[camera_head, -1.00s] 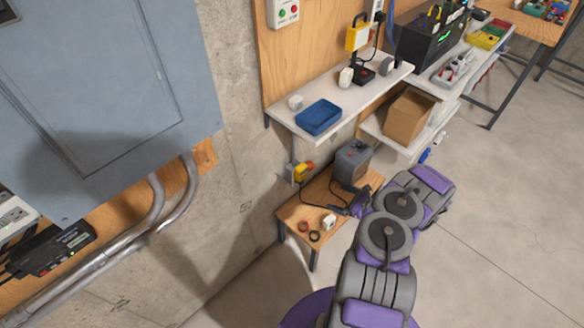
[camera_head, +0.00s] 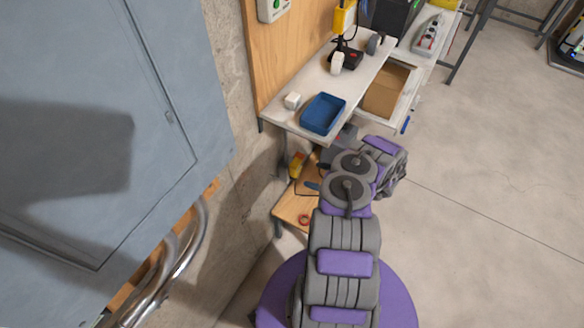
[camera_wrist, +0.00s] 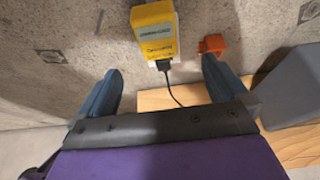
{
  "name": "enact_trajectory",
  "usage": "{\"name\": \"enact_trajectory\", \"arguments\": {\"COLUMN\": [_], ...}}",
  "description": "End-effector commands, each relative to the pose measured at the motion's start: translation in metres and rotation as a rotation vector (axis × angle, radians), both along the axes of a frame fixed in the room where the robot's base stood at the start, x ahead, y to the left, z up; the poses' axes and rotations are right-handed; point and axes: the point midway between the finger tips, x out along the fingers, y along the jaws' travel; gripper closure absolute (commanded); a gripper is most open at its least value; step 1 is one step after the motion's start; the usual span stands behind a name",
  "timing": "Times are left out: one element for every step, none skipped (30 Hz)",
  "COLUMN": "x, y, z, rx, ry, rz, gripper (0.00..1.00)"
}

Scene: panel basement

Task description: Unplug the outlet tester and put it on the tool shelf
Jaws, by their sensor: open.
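In the wrist view, a yellow boxy device with a printed label, apparently the outlet tester (camera_wrist: 153,28), sits at the wall. A black plug (camera_wrist: 163,65) with a cord is below it. An orange piece (camera_wrist: 212,45) is close to its right. The yellow device also shows in the head view (camera_head: 296,165), partly hidden beneath the shelf. My gripper (camera_wrist: 160,70) is open and empty, its blue fingers spread on either side of and below the yellow device, not closed on it. The white tool shelf (camera_head: 309,82) is above, holding a blue tray (camera_head: 323,114) and a white cube (camera_head: 291,101).
A small wooden table (camera_head: 290,207) stands under the shelf, mostly hidden by my arm. A grey box (camera_wrist: 290,85) is right of the gripper. A grey panel (camera_head: 110,110) fills the left.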

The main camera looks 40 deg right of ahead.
Motion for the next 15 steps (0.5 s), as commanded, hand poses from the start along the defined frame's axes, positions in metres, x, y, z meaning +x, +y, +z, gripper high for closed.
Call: {"name": "enact_trajectory", "arguments": {"x": [0.0, 0.0, 0.001, 0.001, 0.002, 0.003, 0.004, 0.006, 0.009, 0.012, 0.014, 0.018, 0.021, 0.025, 0.03], "y": [0.0, 0.001, 0.002, 0.003, 0.003, 0.005, 0.006, 0.008, 0.01, 0.012, 0.013, 0.015, 0.016, 0.017, 0.019], "z": [0.0, 0.0, 0.0, 0.0, 0.0, 0.0, -0.001, -0.001, -0.002, -0.003, -0.004, -0.006, -0.008, -0.01, -0.013], "rx": [0.0, -0.001, -0.003, -0.003, -0.002, -0.004, -0.004, -0.006, -0.007, -0.007, -0.008, -0.009, -0.008, -0.008, -0.006], "ry": [0.0, 0.001, 0.001, 0.001, 0.001, 0.002, 0.002, 0.002, 0.002, 0.001, 0.001, 0.001, 0.001, 0.001, 0.001], "rz": [0.0, 0.0, 0.0, 0.0, 0.001, 0.001, 0.001, 0.002, 0.002, 0.003, 0.002, 0.002, 0.002, 0.002, 0.003], "gripper": [0.0, 0.0, 0.0, 0.0, 0.0, 0.0, 0.0, 0.0, 0.0, 0.0, 0.0, 0.0, 0.0, 0.0, 0.0]}}
